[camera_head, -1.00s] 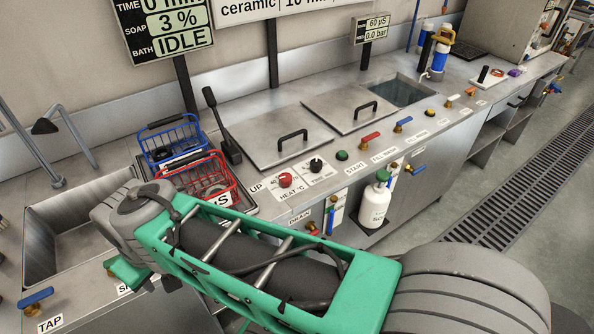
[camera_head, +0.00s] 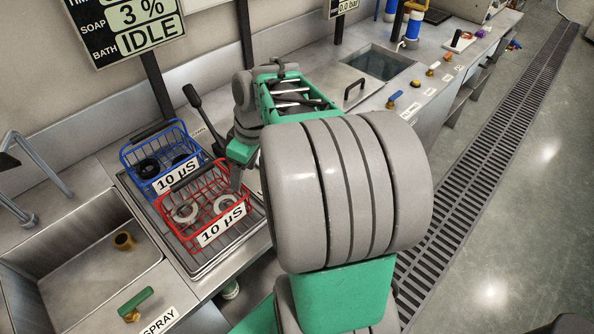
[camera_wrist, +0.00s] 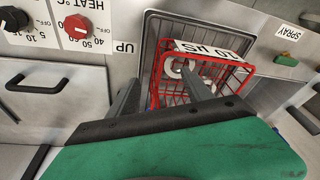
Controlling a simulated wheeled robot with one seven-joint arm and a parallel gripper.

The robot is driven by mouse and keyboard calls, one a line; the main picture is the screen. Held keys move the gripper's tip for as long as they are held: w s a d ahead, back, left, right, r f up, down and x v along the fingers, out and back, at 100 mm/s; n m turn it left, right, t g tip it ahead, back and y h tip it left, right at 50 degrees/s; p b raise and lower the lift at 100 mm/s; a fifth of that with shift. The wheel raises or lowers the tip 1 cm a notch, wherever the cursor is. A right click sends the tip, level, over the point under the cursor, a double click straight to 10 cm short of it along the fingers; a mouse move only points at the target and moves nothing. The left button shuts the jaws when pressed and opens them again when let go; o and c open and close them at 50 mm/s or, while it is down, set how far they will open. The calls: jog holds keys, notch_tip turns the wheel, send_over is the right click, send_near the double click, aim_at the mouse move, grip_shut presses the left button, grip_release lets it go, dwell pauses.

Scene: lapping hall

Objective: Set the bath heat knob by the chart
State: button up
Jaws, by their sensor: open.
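The red heat knob (camera_wrist: 75,27) shows at the top left of the wrist view, on a white plate lettered HEAT °C with 40, 50 and 60 readable. Its pointer setting is too small to tell. A black knob (camera_wrist: 14,18) sits to its left. In the head view my arm hides both knobs. The chart is not in view; only the display (camera_head: 128,33) reading SOAP 3 % and BATH IDLE shows. My gripper (camera_wrist: 165,92) is open, with its fingers over the red basket (camera_wrist: 222,72) and apart from the knob. It shows dimly in the head view (camera_head: 238,178).
The red basket (camera_head: 221,207) holds pale rings and the blue basket (camera_head: 151,143) dark ones; both stand on a tray and read 10 µS. A black lever (camera_head: 203,112) rises behind. A sink (camera_head: 60,290) lies left, an open bath (camera_head: 382,62) at the back.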

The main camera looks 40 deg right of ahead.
jog(key=s+d+f+n+t+y, duration=0.1)
jog(key=s+d+f+n, duration=0.15)
jog(key=d, duration=0.65)
jog(key=s+d+f+n+y, duration=0.1)
jog(key=d+f+n, duration=0.15)
jog(key=d, duration=0.55)
jog(key=shift+m, duration=0.3)
jog(key=x, duration=0.7)
jog(key=shift+s+d+f+p, duration=0.1)
jog(key=shift+f+p, duration=0.15)
jog(key=shift+p, duration=0.05)
jog(key=shift+c, duration=0.5)
grip_shut()
